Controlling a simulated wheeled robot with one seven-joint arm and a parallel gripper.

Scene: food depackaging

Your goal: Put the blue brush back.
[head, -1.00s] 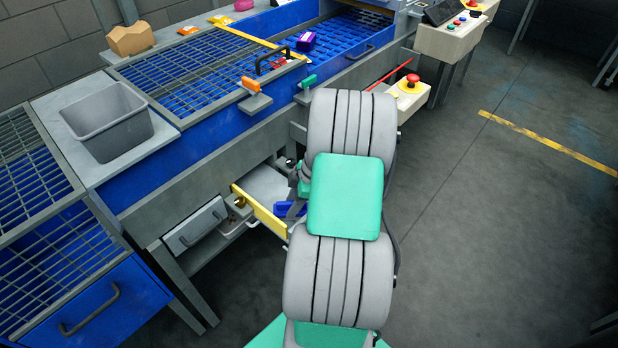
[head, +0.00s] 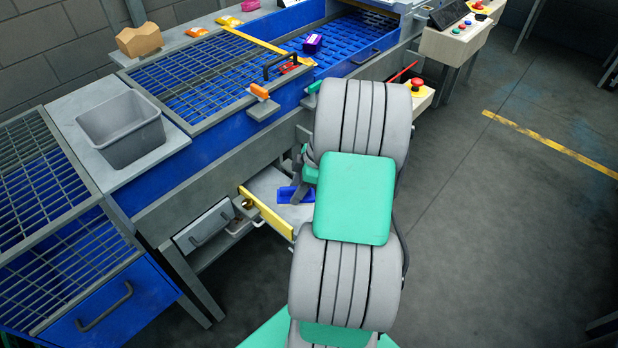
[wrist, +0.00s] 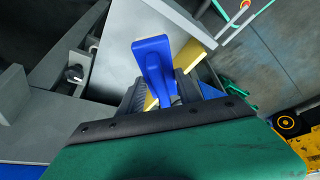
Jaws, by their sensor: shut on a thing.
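The blue brush (head: 290,194) is held by my gripper (head: 303,182), which is partly hidden behind my arm in the head view. In the wrist view the blue brush (wrist: 157,66) sticks out between the two dark fingers of my gripper (wrist: 162,92). The brush appears over the open drawer with a yellow front (head: 266,213) and a pale inside. I cannot tell whether the brush touches the drawer's bottom. The yellow front also shows behind the brush in the wrist view (wrist: 192,54).
A closed grey drawer (head: 205,226) is left of the open one. Above are the blue workbench with grates (head: 190,80), a grey bin (head: 122,130), an orange-handled clamp (head: 260,92) and a red emergency button (head: 417,84). The floor at the right is clear.

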